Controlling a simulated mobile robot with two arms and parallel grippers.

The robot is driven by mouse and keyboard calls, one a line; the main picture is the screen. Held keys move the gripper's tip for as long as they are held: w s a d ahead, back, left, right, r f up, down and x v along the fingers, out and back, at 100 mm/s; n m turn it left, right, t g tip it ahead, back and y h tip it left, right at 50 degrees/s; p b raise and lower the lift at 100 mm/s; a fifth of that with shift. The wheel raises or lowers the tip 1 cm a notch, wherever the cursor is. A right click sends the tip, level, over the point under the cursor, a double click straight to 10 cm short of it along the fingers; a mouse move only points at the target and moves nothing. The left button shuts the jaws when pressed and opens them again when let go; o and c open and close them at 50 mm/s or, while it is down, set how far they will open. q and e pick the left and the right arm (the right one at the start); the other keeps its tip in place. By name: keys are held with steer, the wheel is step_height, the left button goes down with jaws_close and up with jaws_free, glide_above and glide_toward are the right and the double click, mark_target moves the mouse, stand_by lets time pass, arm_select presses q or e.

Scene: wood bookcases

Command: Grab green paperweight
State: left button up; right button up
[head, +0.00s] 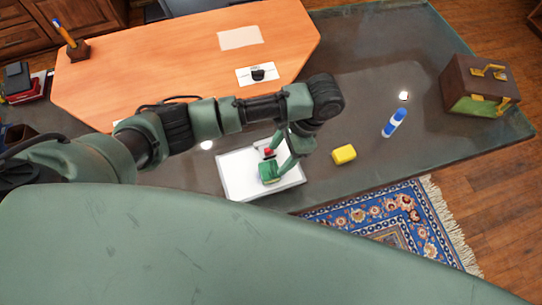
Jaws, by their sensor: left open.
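The green paperweight (268,174) appears as a small bright green block on a white tray-like sheet (237,181) near the front edge of the dark desk. My left gripper (275,161) points down over the tray, with its fingers open right at the green block. One finger partly covers the block, and I cannot tell whether the fingers touch it. A small red item (268,152) shows just behind the block. My right gripper is not in view.
A brown box (479,87) is at the far right. A white card with a black item (258,75) lies on the orange wooden top (180,60).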

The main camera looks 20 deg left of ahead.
mark_target(270, 168)
arm_select(q)
steer(key=shift+a+f, duration=0.25)
steer(key=shift+a, duration=0.1)
steer(key=s+f+p, duration=0.1)
steer(key=s+a+f, duration=0.1)
steer(key=f, duration=0.1)
steer(key=shift+p, duration=0.4)
steer(key=x, duration=0.2)
steer(key=shift+w+f, duration=0.15)
steer(key=shift+f, duration=0.45)
steer(key=c, duration=1.2)
jaws_close()
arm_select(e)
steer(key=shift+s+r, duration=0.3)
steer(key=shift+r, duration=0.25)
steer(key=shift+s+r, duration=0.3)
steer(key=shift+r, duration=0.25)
